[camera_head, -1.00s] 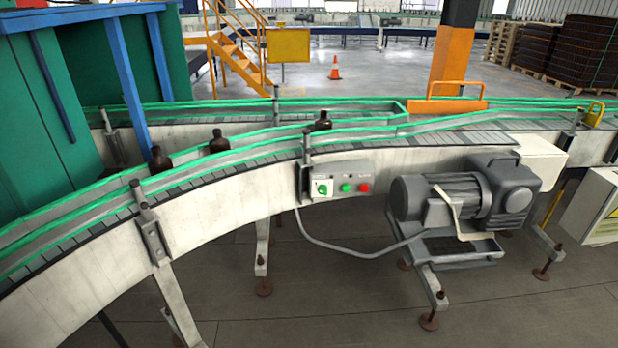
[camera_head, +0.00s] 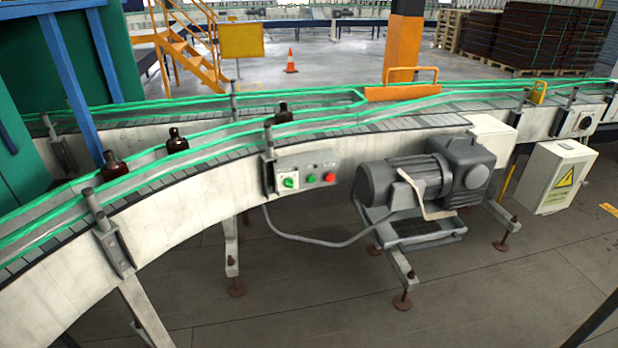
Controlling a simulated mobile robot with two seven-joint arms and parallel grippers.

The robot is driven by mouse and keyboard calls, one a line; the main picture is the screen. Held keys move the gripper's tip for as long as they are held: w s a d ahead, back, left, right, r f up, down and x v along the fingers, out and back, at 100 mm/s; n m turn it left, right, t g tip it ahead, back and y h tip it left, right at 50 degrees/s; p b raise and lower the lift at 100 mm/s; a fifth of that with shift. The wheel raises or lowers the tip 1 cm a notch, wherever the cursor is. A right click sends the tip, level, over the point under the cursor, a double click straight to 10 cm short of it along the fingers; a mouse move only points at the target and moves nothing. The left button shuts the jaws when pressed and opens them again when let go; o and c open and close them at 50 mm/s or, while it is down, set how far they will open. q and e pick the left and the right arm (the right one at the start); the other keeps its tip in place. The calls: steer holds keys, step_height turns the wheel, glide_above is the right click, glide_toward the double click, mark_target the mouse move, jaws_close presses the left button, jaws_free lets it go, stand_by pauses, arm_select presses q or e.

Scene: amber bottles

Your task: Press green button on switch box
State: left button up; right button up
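The switch box (camera_head: 305,172) is a small grey box on the side of the pale curved conveyor, near the middle of the head view. It carries a green button (camera_head: 311,178) in the middle, a red button (camera_head: 330,177) on its right and a white plate with a green rotary knob (camera_head: 289,182) on its left. Nothing covers the box or its buttons. Neither of my grippers shows in the head view.
Several amber bottles, one here (camera_head: 177,141), stand on the conveyor (camera_head: 170,224) between green rails. A grey motor (camera_head: 405,182) juts out right of the switch box. A cable (camera_head: 315,241) hangs below it. A white cabinet (camera_head: 553,177) stands farther right. The front floor is mostly clear.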

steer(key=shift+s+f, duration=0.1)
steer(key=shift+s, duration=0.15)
